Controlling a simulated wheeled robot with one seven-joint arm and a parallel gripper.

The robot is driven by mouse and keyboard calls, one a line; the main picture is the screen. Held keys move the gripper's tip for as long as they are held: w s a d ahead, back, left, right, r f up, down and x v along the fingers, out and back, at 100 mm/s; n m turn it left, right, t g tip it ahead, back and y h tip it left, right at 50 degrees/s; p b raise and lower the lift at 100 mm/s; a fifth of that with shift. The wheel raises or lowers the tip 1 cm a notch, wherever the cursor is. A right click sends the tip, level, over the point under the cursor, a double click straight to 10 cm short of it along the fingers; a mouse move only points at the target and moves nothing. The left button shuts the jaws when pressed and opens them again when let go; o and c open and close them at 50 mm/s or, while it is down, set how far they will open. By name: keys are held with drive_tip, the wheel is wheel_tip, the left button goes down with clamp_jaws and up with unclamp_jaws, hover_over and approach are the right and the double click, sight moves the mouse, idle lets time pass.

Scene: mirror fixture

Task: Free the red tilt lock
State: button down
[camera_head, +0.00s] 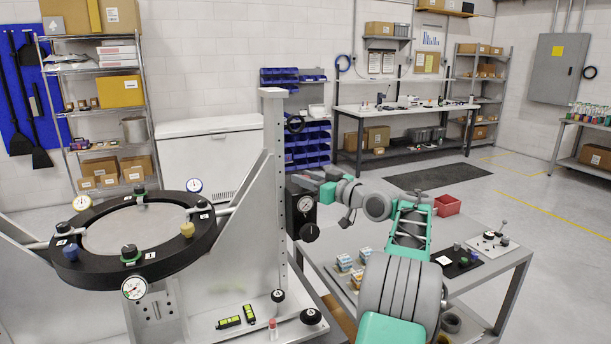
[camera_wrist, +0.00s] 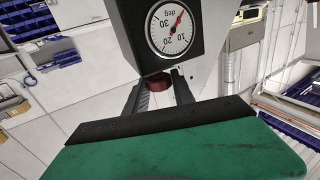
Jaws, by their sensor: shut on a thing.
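The red tilt lock (camera_wrist: 153,83) is a dark red knob at the edge of the black dial box in the wrist view. My gripper (camera_wrist: 160,92) has its two dark fingers on either side of it and is shut on it. In the head view my gripper (camera_head: 305,181) is at the top of the black box (camera_head: 294,214), and the red lock cannot be made out there. The box carries a white degree dial (camera_wrist: 172,27) with a red needle pointing to the upper right in the wrist view. A black knob (camera_head: 309,233) is low on the box.
A grey upright frame (camera_head: 262,195) stands left of the box. A black ring with gauges and knobs (camera_head: 95,272) is at the left. A grey table (camera_head: 490,285) with small boxes, a red bin (camera_head: 447,205) and tools stands at the right.

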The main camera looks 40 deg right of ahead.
drive_tip(key=shift+d+r+n+y+p, duration=0.15)
drive_tip(key=shift+r+n+y+p, duration=0.4)
drive_tip(key=shift+y+p, duration=0.55)
drive_tip(key=shift+f+n+y+p, duration=0.3)
drive_tip(key=shift+f+n+p, duration=0.15)
drive_tip(key=shift+p, duration=0.15)
drive_tip(key=c, duration=1.1)
unclamp_jaws()
drive_tip(key=shift+o, duration=0.2)
drive_tip(key=shift+f, duration=0.1)
